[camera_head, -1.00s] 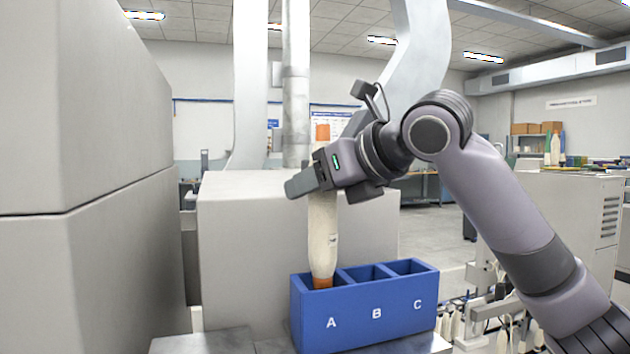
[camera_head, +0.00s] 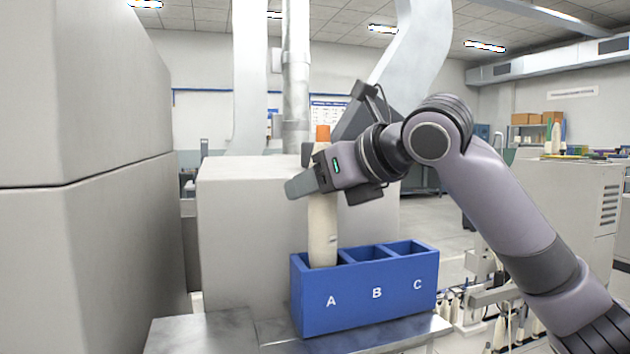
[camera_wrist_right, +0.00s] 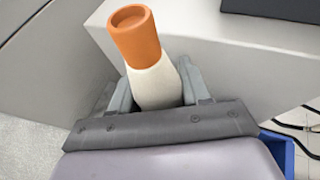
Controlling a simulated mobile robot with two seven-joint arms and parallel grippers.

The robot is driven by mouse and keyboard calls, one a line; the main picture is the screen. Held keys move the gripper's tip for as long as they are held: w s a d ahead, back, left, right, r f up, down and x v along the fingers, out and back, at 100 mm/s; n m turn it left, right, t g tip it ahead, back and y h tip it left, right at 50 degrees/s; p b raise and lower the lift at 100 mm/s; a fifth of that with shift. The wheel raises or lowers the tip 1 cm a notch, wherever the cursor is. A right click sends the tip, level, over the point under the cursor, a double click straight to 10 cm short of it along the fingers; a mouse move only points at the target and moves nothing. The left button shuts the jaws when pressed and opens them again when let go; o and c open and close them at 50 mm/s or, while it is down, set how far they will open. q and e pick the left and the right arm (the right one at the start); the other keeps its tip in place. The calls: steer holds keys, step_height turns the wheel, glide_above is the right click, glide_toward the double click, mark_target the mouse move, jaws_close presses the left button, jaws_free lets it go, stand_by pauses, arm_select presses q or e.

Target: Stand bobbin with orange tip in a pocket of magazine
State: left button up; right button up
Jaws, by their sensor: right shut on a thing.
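The bobbin (camera_head: 322,225) is cream with an orange tip at its top, and it stands about upright with its lower end inside pocket A of the blue magazine (camera_head: 366,300). Its bottom is hidden by the pocket's front wall. My right gripper (camera_head: 308,178) is shut around the bobbin's upper part, just under the tip. In the right wrist view the orange tip (camera_wrist_right: 135,35) rises between the two fingers (camera_wrist_right: 155,85). Pockets B and C look empty from here. My left gripper is not in view.
The magazine stands on a grey metal table (camera_head: 225,330). A large grey cabinet (camera_head: 85,180) fills the left side, and a grey box-shaped housing (camera_head: 245,240) stands behind the magazine. Several more bobbins (camera_head: 500,325) show low at the right.

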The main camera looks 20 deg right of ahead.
mark_target(329, 218)
steer(key=shift+f+b, duration=1.05)
steer(key=shift+f, duration=1.7)
steer(key=o, duration=1.2)
steer(key=shift+c, duration=0.2)
